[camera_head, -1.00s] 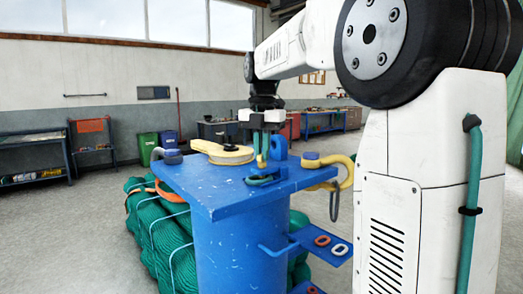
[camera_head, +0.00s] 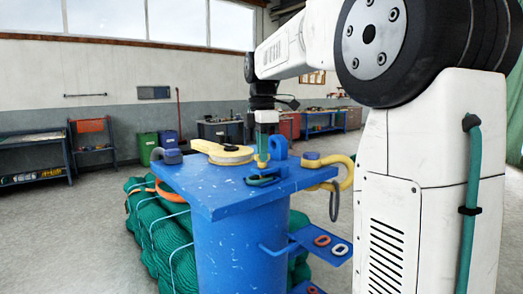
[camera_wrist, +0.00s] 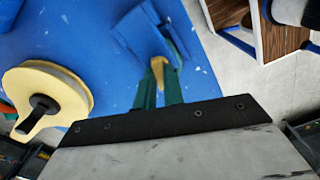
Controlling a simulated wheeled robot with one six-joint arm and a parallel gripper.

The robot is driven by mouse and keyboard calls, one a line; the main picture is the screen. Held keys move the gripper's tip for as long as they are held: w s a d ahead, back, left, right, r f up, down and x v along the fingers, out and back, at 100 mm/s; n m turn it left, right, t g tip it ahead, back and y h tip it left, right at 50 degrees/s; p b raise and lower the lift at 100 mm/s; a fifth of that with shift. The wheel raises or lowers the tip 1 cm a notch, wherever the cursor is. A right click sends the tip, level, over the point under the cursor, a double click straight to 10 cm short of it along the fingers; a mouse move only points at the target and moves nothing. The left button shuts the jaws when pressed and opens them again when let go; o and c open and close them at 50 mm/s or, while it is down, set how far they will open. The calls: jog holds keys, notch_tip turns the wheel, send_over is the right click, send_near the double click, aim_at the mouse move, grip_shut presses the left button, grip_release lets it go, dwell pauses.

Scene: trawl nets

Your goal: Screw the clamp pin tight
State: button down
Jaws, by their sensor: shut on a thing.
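The clamp pin, a small yellow piece, shows in the wrist view (camera_wrist: 158,68) between my gripper's green fingers (camera_wrist: 159,88). In the head view my gripper (camera_head: 265,148) points down over the blue table (camera_head: 215,192), with a bit of yellow (camera_head: 262,163) at its fingertips. The gripper is shut on the pin. A blue upright lug (camera_head: 278,147) stands just behind it, and a dark green ring-like part (camera_head: 260,181) lies at its foot. The pin's threaded end and its seat are hidden, so I cannot tell how deep it sits.
A yellow snatch block (camera_head: 222,152) lies left of my gripper. A grey shackle (camera_head: 168,155) sits at the table's left corner, and a yellow hook or shackle (camera_head: 345,170) at the right edge. A lower blue shelf (camera_head: 322,243) holds small rings. Green netting (camera_head: 160,225) is heaped beside the table.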

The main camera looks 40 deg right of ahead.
jog(key=m, duration=1.4)
jog(key=shift+r+m, duration=0.1)
jog(key=shift+m, duration=0.2)
jog(key=m, duration=0.3)
jog(key=shift+m, duration=0.3)
jog(key=m, duration=0.3)
jog(key=shift+w+m, duration=0.1)
jog(key=shift+m, duration=0.2)
jog(key=m, duration=1.1)
jog(key=shift+m, duration=0.4)
jog(key=m, duration=1.1)
jog(key=shift+m, duration=0.4)
jog(key=m, duration=0.4)
jog(key=shift+m, duration=0.3)
